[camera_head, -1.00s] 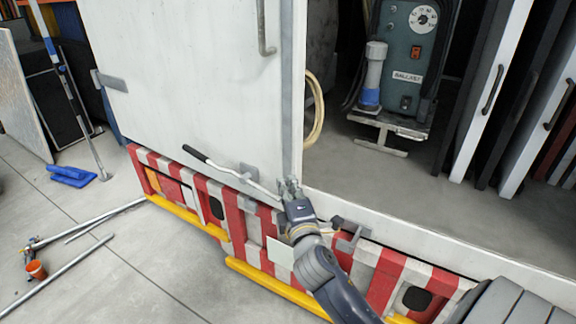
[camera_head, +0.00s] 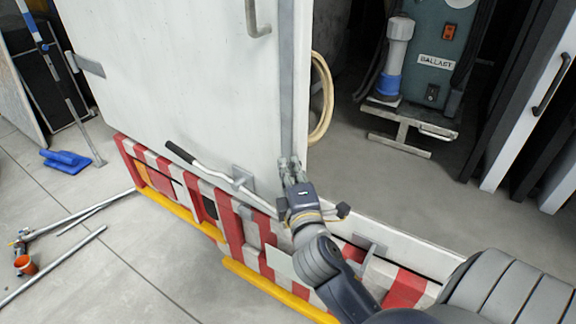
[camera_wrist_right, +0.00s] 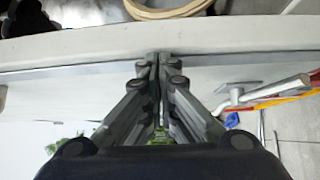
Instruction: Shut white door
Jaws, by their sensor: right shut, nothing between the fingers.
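The white door (camera_head: 190,85) of the truck stands partly open on the left in the head view, with a grey edge strip along its right side. A lever handle with a black grip (camera_head: 205,173) is fixed low on it. My right gripper (camera_head: 288,162) is shut and empty at the door's lower right edge. In the right wrist view my right gripper's fingertips (camera_wrist_right: 160,62) are together against or very close to the door's edge strip; I cannot tell whether they touch. My left gripper is not in view.
A red-and-white barrier (camera_head: 180,190) runs below.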

